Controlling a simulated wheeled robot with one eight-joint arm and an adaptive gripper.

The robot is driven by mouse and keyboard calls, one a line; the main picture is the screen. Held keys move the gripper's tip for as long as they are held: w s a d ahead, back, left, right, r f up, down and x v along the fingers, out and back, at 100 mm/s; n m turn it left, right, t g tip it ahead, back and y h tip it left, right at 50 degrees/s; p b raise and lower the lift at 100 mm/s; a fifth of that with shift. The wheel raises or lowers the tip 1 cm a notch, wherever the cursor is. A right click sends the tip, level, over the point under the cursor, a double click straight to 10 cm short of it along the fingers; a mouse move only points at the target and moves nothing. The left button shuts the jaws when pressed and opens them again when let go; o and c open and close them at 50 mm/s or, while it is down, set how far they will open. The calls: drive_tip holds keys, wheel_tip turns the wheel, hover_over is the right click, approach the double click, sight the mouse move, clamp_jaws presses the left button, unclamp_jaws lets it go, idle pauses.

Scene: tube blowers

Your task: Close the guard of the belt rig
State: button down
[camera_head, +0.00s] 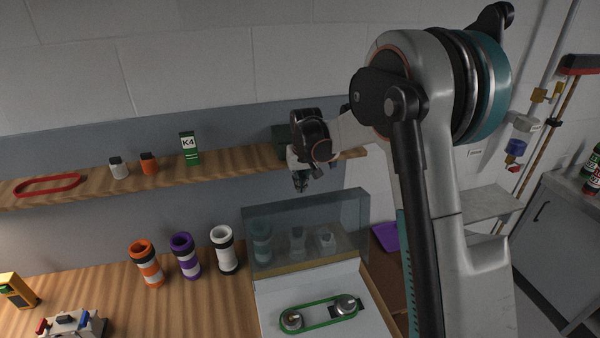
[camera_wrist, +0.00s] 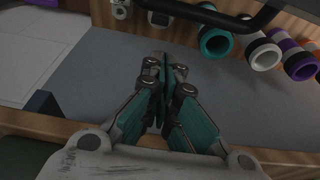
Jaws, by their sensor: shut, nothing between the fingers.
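The belt rig (camera_head: 262,300) stands at the front of the bench, with a green belt (camera_head: 318,313) around two pulleys on its pale base. Its guard (camera_head: 348,215) is a clear, tinted panel standing raised, roughly upright, at the back of the base. My gripper (camera_head: 300,184) is in the air above the guard's upper edge in the head view, near the right end of the shelf. In the wrist view, my gripper (camera_wrist: 165,65) has its fingers together and empty. A dark bar (camera_wrist: 220,17) crosses the top of that view; I cannot tell whether it belongs to the guard.
Orange (camera_head: 146,265), purple (camera_head: 186,257) and white (camera_head: 224,250) tubes stand left of the rig. A teal tube (camera_wrist: 215,42) shows in the wrist view. The wooden shelf (camera_head: 80,190) holds a red belt (camera_head: 47,186) and small containers. A purple item (camera_head: 385,237) lies to the right.

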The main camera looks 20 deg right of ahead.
drive_tip(key=s, duration=0.3)
drive_tip(key=shift+s+r+p, duration=0.2)
drive_tip(key=shift+s+p, duration=0.05)
drive_tip(key=shift+p, duration=0.05)
drive_tip(key=shift+s, duration=0.1)
